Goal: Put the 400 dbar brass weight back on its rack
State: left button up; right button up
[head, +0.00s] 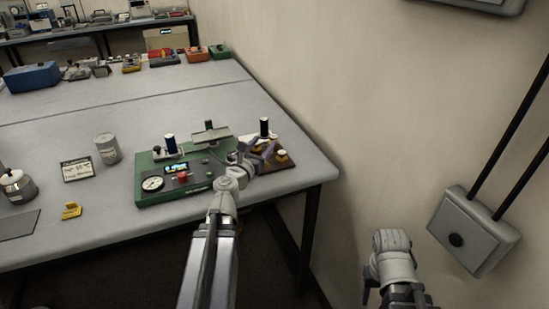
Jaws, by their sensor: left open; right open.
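A brown wooden rack (286,163) sits at the table's right end, with a dark-topped post (264,127) and a small pale brass-coloured piece (281,154) on it. I cannot read any weight marking, so I cannot tell which piece is the 400 dbar weight. Beside the rack is a green tester (152,196) with a dial gauge, a lit display and a red knob. My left gripper (262,153) is open at the rack's left side, over the gap between rack and tester; its fingers partly hide the rack. Of my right arm only links show at the lower right; its fingers are not visible.
Left of the tester stand a grey can (107,148), a sign card (76,169), a yellow tag (71,210) and a metal pot (16,184). A wall box (473,232) with conduits is at the right. The table's middle is clear.

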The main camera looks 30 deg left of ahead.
pick_arm(q)
jog(key=d+f+m+g+h, duration=0.1)
jog(key=d+m+h, duration=0.1)
jog(key=d, duration=0.3)
jog(key=d+f+m+g+h, duration=0.1)
jog(key=d+f+m+h, duration=0.1)
jog(key=d+m, duration=0.3)
jog(key=w+d+f+m+g+h, duration=0.1)
jog(key=d+m+h, duration=0.1)
jog(key=d+m, duration=0.2)
jog(key=shift+d+f, duration=0.15)
jog(key=shift+d, duration=0.3)
jog(key=s+d+f+m+g+h, duration=0.1)
jog(key=s+d+f+m+g, duration=0.2)
jog(key=d+m, duration=0.35)
jog(key=s+d+f+m+g+h, duration=0.2)
jog(key=d+f+m+g, duration=0.1)
jog(key=d+f+m, duration=0.3)
jog(key=s+d+f+m+g+y, duration=0.3)
jog(key=s+d+f+m+g, duration=0.3)
jog(key=s+m, duration=0.2)
jog(key=s+a+f+m+g+y, duration=0.2)
jog(key=s+m+y, duration=0.4)
jog(key=s+m, duration=0.3)
jog(key=shift+f+g, duration=0.3)
jog(key=shift+g, duration=0.4)
